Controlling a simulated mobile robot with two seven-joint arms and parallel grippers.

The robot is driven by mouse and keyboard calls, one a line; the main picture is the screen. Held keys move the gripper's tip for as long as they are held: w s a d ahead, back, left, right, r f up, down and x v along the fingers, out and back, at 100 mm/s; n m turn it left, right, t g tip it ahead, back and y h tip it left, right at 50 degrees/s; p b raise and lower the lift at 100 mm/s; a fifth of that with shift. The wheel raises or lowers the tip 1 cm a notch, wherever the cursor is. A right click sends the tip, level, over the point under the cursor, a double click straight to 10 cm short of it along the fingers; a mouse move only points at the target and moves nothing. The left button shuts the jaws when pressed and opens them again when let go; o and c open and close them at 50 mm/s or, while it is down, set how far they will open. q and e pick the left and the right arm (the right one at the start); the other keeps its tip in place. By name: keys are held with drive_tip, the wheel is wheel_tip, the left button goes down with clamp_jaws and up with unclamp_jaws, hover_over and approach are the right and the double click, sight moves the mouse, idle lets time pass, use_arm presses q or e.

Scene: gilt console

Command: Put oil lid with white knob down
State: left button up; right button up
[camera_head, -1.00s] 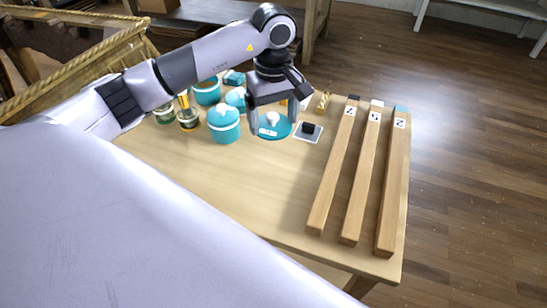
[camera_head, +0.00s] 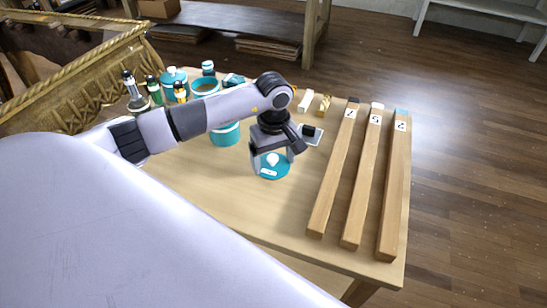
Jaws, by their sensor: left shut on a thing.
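The oil lid with white knob is a round teal disc (camera_head: 268,173) with a pale label and a white knob (camera_head: 272,159). It is at the middle of the table in the head view. My left gripper (camera_head: 273,165) points down over it, shut on the lid, with a finger on each side of the knob. I cannot tell whether the lid touches the wood or hangs just above it. My right gripper is not in view.
Three long wooden bars (camera_head: 334,170) with number labels lie to the right. A small grey plate with a black block (camera_head: 309,132) lies behind the lid. A teal pot (camera_head: 225,134), an open teal pot (camera_head: 205,86) and several bottles stand at the back left. The front table is clear.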

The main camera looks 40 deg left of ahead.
sight(273, 158)
use_arm(q)
drive_tip(key=shift+f, duration=0.2)
drive_tip(key=o, duration=0.8)
drive_tip(key=shift+r, duration=0.1)
drive_tip(key=shift+r, duration=0.1)
drive_tip(key=shift+r, duration=0.3)
wheel_tip(273, 158, up, 12)
drive_tip(key=shift+f+p, duration=0.25)
drive_tip(key=shift+p, duration=0.2)
